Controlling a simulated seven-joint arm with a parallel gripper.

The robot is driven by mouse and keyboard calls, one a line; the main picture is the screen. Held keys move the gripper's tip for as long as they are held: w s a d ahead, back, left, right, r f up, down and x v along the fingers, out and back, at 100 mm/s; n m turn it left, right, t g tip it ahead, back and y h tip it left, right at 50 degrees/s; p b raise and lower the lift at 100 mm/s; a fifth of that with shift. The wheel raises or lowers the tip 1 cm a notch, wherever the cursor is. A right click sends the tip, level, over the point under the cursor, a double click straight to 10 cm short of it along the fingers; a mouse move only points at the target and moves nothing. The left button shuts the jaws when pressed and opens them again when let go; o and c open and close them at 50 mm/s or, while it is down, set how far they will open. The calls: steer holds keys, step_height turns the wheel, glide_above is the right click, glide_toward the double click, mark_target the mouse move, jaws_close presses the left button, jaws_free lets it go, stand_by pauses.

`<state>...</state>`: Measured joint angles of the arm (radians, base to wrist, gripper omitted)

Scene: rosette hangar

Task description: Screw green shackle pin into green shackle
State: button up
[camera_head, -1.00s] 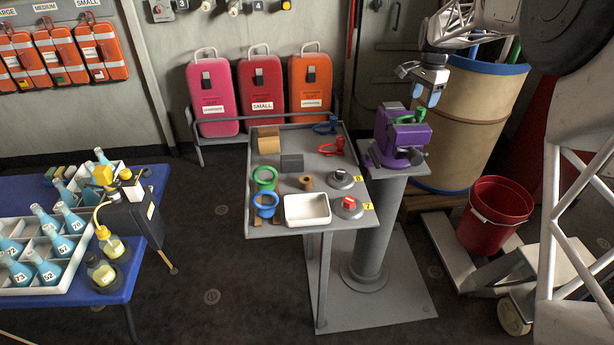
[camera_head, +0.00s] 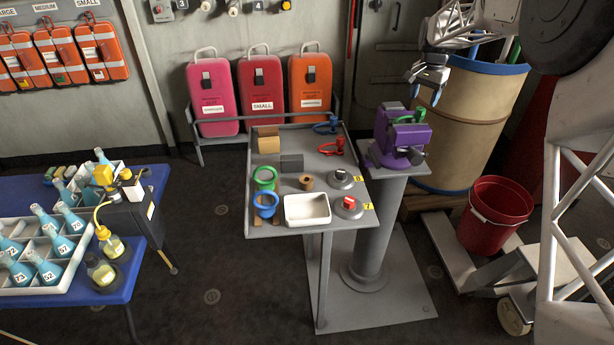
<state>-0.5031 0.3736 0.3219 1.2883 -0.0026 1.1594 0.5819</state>
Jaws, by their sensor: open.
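A green shackle (camera_head: 407,117) shows at the top of the purple vise (camera_head: 404,138), which stands on a grey pedestal. Its lower part is hidden in the vise, and I cannot tell whether a green pin sits in it. My gripper (camera_head: 425,95) is open and empty, with pale blue fingertips pointing down. It hangs in the air above and slightly right of the vise, apart from the shackle. A green ring-shaped piece (camera_head: 265,176) stands at the left of the grey table.
The grey table (camera_head: 290,236) also holds a blue ring (camera_head: 266,205), a white tray (camera_head: 306,222), a red shackle (camera_head: 331,149), a blue shackle (camera_head: 326,129) and blocks. A tan barrel (camera_head: 476,130) stands close behind the gripper. A red bucket (camera_head: 495,215) is on the right.

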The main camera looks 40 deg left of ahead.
mark_target(421, 109)
steer(key=n, duration=2)
stand_by(0.4)
steer(key=shift+f, duration=0.15)
steer(key=shift+f, duration=0.85)
steer(key=shift+f, duration=0.2)
steer(key=shift+f, duration=0.8)
